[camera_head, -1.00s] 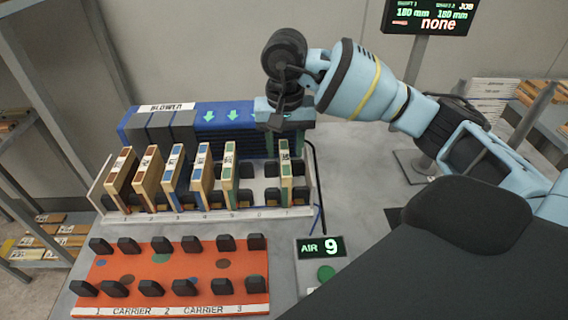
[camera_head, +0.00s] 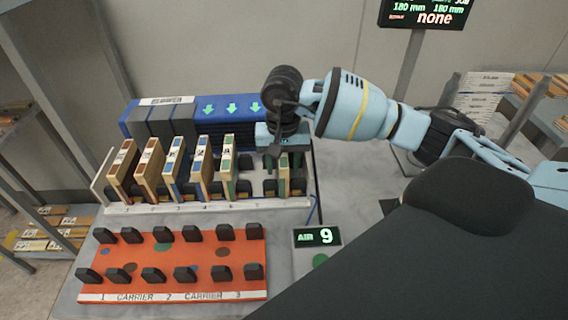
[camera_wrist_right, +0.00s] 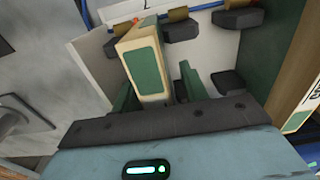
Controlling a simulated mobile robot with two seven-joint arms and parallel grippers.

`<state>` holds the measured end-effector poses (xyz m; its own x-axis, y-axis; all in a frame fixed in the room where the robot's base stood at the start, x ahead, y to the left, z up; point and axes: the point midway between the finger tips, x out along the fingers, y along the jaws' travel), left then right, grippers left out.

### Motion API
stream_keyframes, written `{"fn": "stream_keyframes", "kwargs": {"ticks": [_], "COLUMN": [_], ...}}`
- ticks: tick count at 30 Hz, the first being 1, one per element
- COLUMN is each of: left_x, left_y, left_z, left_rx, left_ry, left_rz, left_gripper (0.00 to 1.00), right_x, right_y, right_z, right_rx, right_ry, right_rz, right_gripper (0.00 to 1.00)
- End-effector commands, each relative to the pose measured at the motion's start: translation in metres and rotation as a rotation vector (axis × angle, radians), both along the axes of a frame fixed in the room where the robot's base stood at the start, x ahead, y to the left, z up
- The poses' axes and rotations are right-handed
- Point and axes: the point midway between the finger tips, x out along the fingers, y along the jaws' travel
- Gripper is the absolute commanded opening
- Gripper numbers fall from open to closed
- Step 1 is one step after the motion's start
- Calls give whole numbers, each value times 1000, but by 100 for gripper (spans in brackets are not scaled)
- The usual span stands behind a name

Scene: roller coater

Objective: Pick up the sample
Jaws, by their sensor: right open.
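The sample (camera_head: 284,181), a wooden panel with a green patch, stands alone at the right end of the white rack (camera_head: 255,202). Its upper part is hidden behind my right gripper (camera_head: 284,160) in the head view. In the right wrist view the sample (camera_wrist_right: 146,70) stands between the green fingers of my right gripper (camera_wrist_right: 160,85). The jaws are open, one finger on each side of it. I cannot tell whether a finger touches it. My left gripper is out of view.
Several other panels (camera_head: 173,162) stand in the rack to the left, in front of the blue blower (camera_head: 225,120). An orange carrier board (camera_head: 170,260) with black clips lies in front. A display (camera_head: 318,237) reads AIR 9. A screen stand is at the back right.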

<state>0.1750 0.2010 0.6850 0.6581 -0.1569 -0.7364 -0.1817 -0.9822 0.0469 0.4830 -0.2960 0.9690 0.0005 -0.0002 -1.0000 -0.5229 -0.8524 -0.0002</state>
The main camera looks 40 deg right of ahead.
Motion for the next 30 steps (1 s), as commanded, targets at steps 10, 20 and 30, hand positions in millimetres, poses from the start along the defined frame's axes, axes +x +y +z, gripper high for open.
{"fn": "stream_keyframes", "kwargs": {"ticks": [10,20,30], "left_x": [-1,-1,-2], "left_y": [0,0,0], "left_z": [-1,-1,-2], "left_rx": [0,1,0], "left_ry": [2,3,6], "left_rz": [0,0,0], "left_gripper": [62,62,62], "right_x": [0,0,1], "right_y": [0,0,0], "right_z": [-5,-5,2], "right_rx": [0,0,1], "right_ry": [0,0,-2], "right_rz": [0,0,0], "right_gripper": [37,0,0]}}
